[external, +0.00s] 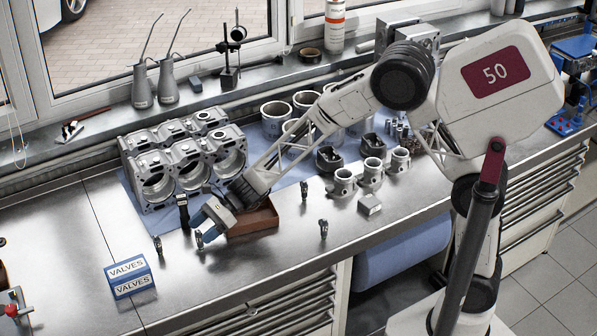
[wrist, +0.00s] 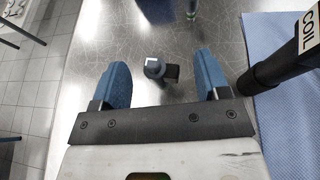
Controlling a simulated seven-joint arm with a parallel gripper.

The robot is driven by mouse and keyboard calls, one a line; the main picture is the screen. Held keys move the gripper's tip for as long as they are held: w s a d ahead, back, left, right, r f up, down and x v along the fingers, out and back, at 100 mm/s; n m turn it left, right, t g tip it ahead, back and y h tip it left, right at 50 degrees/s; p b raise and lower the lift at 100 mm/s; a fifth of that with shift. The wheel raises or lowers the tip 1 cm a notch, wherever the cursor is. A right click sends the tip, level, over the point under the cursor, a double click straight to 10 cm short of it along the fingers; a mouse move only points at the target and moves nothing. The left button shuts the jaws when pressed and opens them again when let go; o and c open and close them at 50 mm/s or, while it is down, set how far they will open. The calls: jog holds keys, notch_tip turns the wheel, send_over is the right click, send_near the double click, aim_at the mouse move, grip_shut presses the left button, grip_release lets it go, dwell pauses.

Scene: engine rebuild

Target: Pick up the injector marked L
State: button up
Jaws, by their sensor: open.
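My gripper (external: 207,220) is open and empty, its blue fingers low over the bench. In the wrist view, one small upright injector (wrist: 155,68) with a dark side plug stands between the two open fingers (wrist: 162,64), apart from both. It shows in the external view just below the fingers (external: 199,240).
A black coil (external: 183,212), labelled COIL in the wrist view (wrist: 275,70), stands close beside my right finger. A brown tray (external: 262,221) sits just right of my gripper. The engine block (external: 180,165) is behind on a blue mat. Valve boxes (external: 131,279) lie front left.

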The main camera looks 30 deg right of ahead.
jog(key=shift+x, duration=1.85)
jog(key=shift+c, duration=0.3)
jog(key=c, duration=1)
